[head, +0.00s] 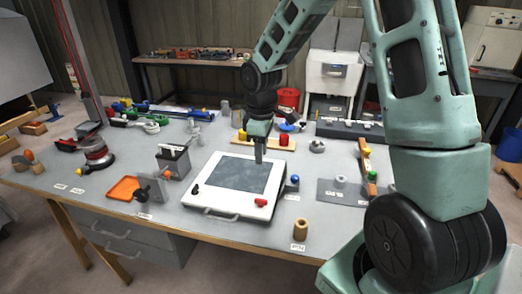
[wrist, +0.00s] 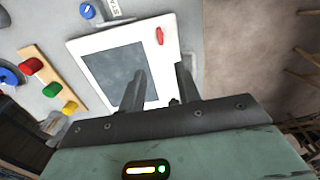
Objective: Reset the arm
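My gripper (head: 259,157) points down above the workbench, over the upper part of a white panel with a dark grey screen. In the wrist view my gripper (wrist: 160,88) shows two dark fingers with a gap between them and nothing held. I cannot tell the exact height of the fingertips above the panel.
The grey workbench (head: 335,235) holds an orange tray (head: 124,188), a wooden cylinder (head: 300,229), a blue knob (head: 294,180) and a wooden strip with coloured knobs (head: 262,139). Bare bench lies at the front right.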

